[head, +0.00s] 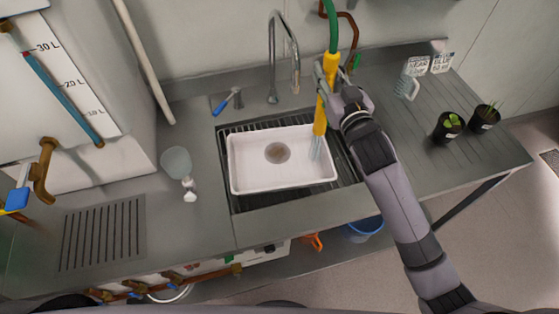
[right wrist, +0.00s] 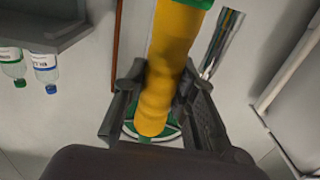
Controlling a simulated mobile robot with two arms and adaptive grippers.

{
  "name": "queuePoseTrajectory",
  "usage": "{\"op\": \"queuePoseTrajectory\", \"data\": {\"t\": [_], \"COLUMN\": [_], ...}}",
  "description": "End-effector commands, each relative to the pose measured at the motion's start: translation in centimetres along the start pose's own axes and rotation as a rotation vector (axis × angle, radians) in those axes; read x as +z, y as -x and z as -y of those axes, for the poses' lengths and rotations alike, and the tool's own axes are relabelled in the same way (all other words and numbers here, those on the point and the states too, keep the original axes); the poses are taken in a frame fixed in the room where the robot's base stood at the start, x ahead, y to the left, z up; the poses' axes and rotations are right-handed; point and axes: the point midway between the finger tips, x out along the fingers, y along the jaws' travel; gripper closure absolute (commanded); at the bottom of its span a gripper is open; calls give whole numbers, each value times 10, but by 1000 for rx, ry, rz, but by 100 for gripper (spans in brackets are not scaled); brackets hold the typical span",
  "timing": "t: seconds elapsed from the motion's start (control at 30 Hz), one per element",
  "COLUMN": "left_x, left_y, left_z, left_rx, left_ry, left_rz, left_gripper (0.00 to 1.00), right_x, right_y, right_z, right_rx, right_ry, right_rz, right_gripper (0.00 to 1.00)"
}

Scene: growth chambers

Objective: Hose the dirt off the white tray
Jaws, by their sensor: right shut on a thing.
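The white tray (head: 245,170) lies on the dark slatted rack of the sink (head: 345,170). A round brown patch of dirt (head: 277,153) shows near the middle of its floor. My right gripper (head: 327,80) is shut on the yellow hose nozzle (head: 320,118), above the back right of the tray. The nozzle points down, and a pale streak of water (head: 315,148) shows below its tip at the tray's right side, apart from the dirt. In the right wrist view the yellow nozzle (right wrist: 170,65) sits between the fingers (right wrist: 160,90). My left gripper is out of view.
A curved metal faucet (head: 273,60) stands behind the sink. Two black plant pots (head: 448,127) stand on the right counter. A blue bucket (head: 362,230) is below.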

Motion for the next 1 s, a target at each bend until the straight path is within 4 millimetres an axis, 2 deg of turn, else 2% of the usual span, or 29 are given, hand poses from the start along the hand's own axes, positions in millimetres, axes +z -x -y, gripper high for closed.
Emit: {"op": "queuePoseTrajectory", "data": {"t": [0.43, 0.8, 1.0], "left_x": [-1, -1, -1], "left_y": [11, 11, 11], "left_z": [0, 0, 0], "left_rx": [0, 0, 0], "left_ry": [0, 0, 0], "left_rz": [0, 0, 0], "left_gripper": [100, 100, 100], "right_x": [-2, -2, -2], "right_y": [30, 32, 32], "right_z": [0, 0, 11], "right_rx": [0, 0, -1], "right_ry": [1, 1, -2], "right_rz": [-2, -3, -4], "right_gripper": [100, 100, 100]}}
